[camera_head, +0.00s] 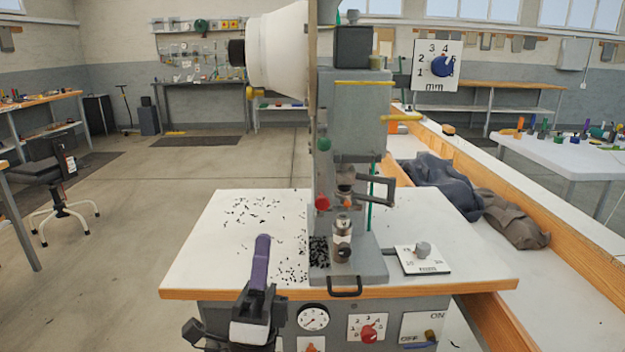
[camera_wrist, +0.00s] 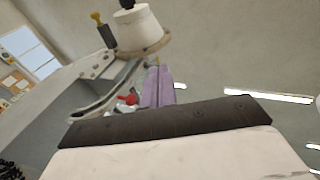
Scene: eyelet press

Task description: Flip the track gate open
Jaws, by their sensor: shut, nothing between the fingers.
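The eyelet press (camera_head: 355,110) stands on a white-topped bench. A red knob (camera_head: 322,202) and a green knob (camera_head: 324,144) sit on its left side. I cannot tell for sure which part is the track gate. In the wrist view a curved grey track (camera_wrist: 112,92) runs below the white hopper (camera_wrist: 138,28), with a red part (camera_wrist: 128,99) near its lower end. My gripper (camera_head: 263,240) has purple fingers, shut and empty, pointing up at the front left of the press, apart from the knobs. The fingers also show in the wrist view (camera_wrist: 158,72).
Black eyelets lie scattered on the bench top (camera_head: 195,265) left of the press. A bracket (camera_head: 375,190) juts out right. Dark cloths (camera_head: 440,182) lie behind right.

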